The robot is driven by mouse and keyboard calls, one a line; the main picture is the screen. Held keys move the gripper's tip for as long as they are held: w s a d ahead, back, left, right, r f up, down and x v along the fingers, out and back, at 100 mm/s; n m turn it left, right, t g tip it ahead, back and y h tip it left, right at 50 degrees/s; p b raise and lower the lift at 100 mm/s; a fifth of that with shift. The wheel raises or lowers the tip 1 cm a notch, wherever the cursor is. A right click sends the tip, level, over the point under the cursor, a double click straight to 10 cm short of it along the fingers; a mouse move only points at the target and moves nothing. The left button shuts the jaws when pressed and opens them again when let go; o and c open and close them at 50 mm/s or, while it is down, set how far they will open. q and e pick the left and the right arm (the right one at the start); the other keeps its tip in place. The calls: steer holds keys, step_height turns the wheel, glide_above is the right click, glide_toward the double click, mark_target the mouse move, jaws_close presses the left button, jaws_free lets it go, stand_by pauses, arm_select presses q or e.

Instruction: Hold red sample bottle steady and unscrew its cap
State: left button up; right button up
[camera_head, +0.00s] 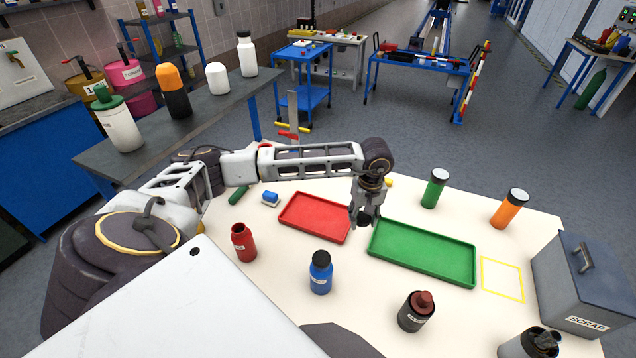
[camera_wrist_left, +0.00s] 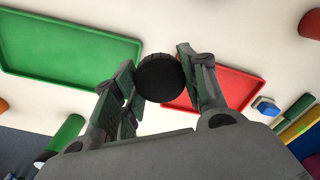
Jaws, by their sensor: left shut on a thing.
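The red sample bottle (camera_head: 245,245) stands upright on the white table at the left, with no black cap on its neck and no gripper touching it. My left gripper (camera_head: 366,216) is over the table where the red tray (camera_head: 308,231) and the green tray (camera_head: 421,277) come close together. It is shut on a round black cap, which shows between the fingers in the left wrist view (camera_wrist_left: 160,78). In that view the green tray (camera_wrist_left: 70,50) lies left of the cap and the red tray (camera_wrist_left: 232,88) lies partly behind the gripper. My right gripper is not in view.
A blue bottle (camera_head: 321,273) and a dark bottle with a brownish-red top (camera_head: 416,311) stand near the front. A green bottle (camera_head: 434,190) and an orange bottle (camera_head: 509,209) stand behind the green tray. A grey scrap box (camera_head: 580,285) is at the right.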

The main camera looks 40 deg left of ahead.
arm_select(q)
steer(key=w+a+f+m+b, duration=0.1)
steer(key=a+f+m+b, duration=0.2)
steer(key=a+m+b, duration=0.8)
steer(key=w+a+f+m+b, duration=0.1)
steer(key=a+f+m+b, duration=0.2)
steer(key=a+m+b, duration=0.8)
steer(key=shift+w+a+f+m, duration=0.4)
steer(key=shift+a+m, duration=0.5)
steer(key=shift+m, duration=0.3)
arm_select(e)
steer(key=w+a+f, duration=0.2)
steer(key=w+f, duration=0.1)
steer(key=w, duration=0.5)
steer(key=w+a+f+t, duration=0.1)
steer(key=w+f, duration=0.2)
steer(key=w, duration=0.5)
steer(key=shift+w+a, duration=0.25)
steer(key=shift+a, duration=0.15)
arm_select(q)
steer(key=shift+r, duration=0.1)
